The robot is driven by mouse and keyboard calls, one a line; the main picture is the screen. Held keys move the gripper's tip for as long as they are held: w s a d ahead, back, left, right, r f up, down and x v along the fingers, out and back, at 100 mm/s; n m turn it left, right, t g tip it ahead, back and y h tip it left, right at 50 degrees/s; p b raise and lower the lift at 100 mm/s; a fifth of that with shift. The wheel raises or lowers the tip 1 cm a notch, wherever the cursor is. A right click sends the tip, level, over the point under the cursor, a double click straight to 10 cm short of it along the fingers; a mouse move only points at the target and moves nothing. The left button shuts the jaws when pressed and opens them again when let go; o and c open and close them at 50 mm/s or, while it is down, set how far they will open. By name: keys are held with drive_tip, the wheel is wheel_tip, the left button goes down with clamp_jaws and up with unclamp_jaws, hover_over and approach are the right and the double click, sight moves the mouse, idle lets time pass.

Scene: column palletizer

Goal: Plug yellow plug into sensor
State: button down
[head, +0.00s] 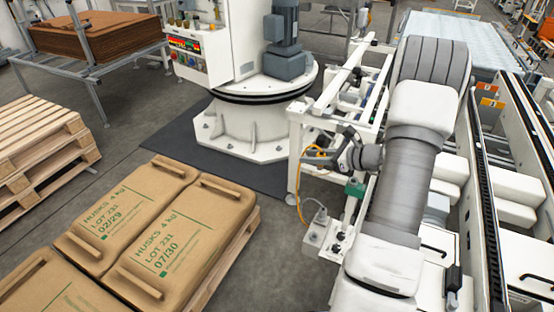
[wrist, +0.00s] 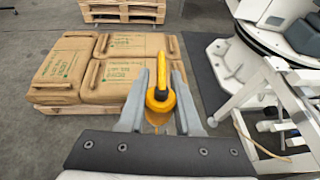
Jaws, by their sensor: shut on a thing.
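My gripper (wrist: 160,110) has its two grey fingers closed around the yellow plug (wrist: 161,92), in the middle of the wrist view. The plug has a rounded, ring-like end towards the camera and a narrow yellow part beyond it. In the head view my gripper (head: 339,157) shows small and dark beside the white frame, left of my large arm link. A yellow cable (head: 299,190) loops near it and hangs down the frame. I cannot tell for certain which part is the sensor; a small green box (head: 355,188) sits on the frame below the gripper.
Sacks (head: 170,240) lie on a pallet to the left. The palletizer column base (head: 240,130) stands behind, on a dark mat. A conveyor (head: 490,180) runs at right.

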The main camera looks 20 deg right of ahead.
drive_tip(key=s+d+r+m+t+h+p, duration=0.1)
drive_tip(key=s+d+r+m+h+p, duration=0.2)
drive_tip(key=d, duration=0.8)
wheel_tip(320, 180, down, 7)
drive_tip(key=n+b, duration=0.1)
drive_tip(key=b, duration=0.2)
drive_tip(key=shift+s+y, duration=0.4)
drive_tip(key=shift+a, duration=0.1)
drive_tip(key=shift+f+b, duration=0.15)
drive_tip(key=shift+b, duration=0.15)
idle(0.4)
drive_tip(key=shift+f+b, duration=0.45)
drive_tip(key=shift+f, duration=0.1)
drive_tip(key=shift+f+b, duration=0.75)
drive_tip(key=shift+f, duration=0.15)
idle(0.9)
drive_tip(key=c, duration=0.5)
unclamp_jaws()
